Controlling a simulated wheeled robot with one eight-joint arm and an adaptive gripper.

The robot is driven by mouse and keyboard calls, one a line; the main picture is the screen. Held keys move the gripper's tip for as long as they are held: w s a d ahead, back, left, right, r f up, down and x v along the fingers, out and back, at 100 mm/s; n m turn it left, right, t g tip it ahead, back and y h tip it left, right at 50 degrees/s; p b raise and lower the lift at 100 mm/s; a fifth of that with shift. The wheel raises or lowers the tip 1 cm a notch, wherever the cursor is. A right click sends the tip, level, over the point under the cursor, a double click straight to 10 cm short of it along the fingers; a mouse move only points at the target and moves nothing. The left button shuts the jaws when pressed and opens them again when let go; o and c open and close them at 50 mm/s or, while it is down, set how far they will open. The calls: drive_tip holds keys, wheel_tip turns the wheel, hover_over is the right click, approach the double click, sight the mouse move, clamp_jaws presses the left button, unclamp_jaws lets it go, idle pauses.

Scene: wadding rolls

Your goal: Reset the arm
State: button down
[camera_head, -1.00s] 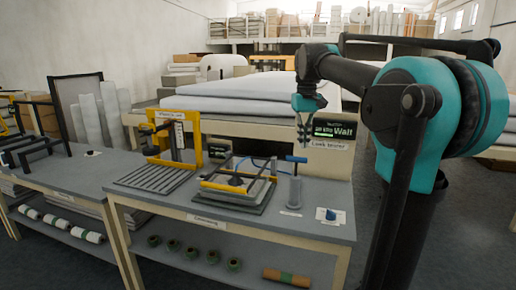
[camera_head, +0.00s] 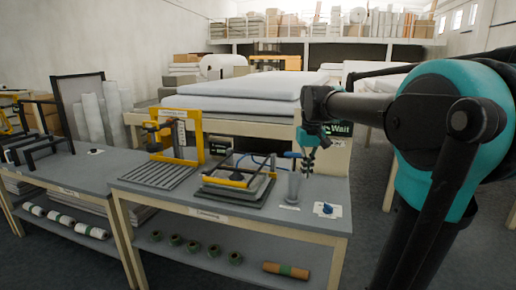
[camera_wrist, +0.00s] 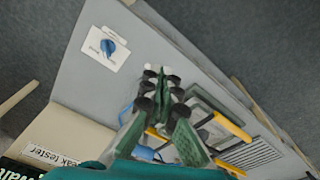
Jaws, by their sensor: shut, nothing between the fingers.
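My gripper (camera_head: 308,168) hangs at the end of my teal and black arm, over the back right part of the grey workbench (camera_head: 262,222). In the wrist view my gripper (camera_wrist: 168,80) has its dark fingers drawn together, with nothing between them. A white card with a blue knob (camera_head: 327,209) lies on the bench near its front right corner; the blue knob also shows in the wrist view (camera_wrist: 108,46), apart from the fingers. A grey cylinder (camera_head: 293,187) stands on the bench just below my gripper in the head view. My arm hides part of the display behind it.
A yellow-framed press (camera_head: 196,138) and a low fixture with a yellow bar (camera_head: 228,181) stand on the bench to the left. The leak tester label (camera_wrist: 50,156) is at lower left in the wrist view. Several green rolls (camera_head: 213,250) lie on the lower shelf.

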drive_tip(key=s+d+f+m+t, duration=0.1)
drive_tip(key=s+f, duration=0.8)
drive_tip(key=f, duration=0.3)
drive_tip(key=s+d+f+t, duration=0.1)
drive_tip(key=s+f+t, duration=0.1)
drive_tip(key=s+f, duration=0.8)
wheel_tip(320, 180, down, 4)
drive_tip(key=shift+s+d+r+m, duration=0.15)
drive_tip(key=shift+d+r+m, duration=0.05)
drive_tip(key=shift+d+m, duration=0.2)
idle(2.9)
